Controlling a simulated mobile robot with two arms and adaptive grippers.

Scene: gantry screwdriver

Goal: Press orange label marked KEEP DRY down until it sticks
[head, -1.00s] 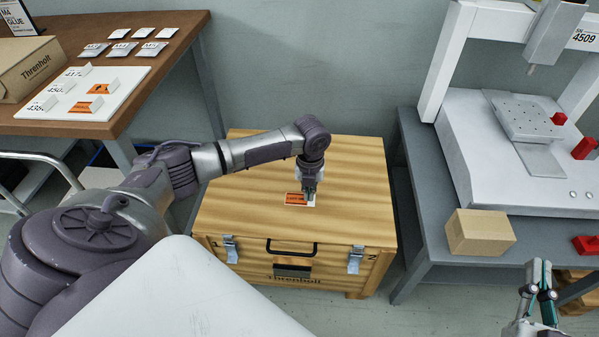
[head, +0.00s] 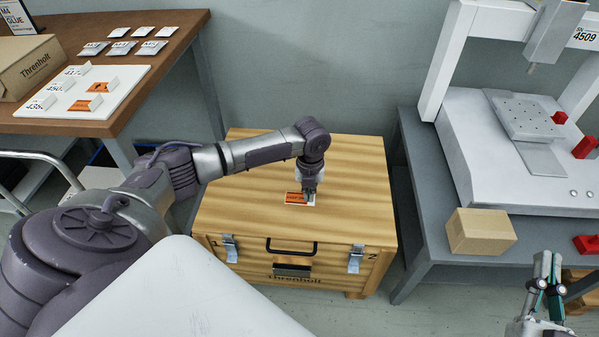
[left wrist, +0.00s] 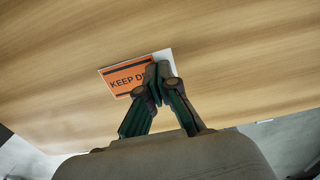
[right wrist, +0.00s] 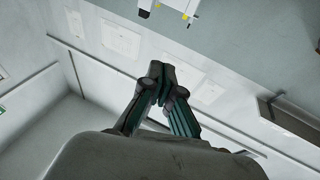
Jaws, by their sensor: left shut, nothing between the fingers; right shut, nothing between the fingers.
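The orange KEEP DRY label (head: 295,198) lies on the lid of the wooden crate (head: 235,205), near the middle. In the left wrist view the label (left wrist: 125,79) reads "KEEP D", with its right part and white edge partly hidden by the fingers. My left gripper (head: 309,193) is shut and empty, pointing down with its tips at the label's right end. I cannot tell whether the tips touch it. My right gripper (head: 546,258) is shut and empty, held away from the crate at the lower right; it also shows in the right wrist view (right wrist: 160,70).
A brown table (head: 185,50) at the left holds a white board (head: 120,95) with labels and a cardboard box (head: 35,65). A grey bench (head: 425,215) at the right carries a white gantry machine (head: 470,150) and a small box (head: 480,232). The crate lid is otherwise clear.

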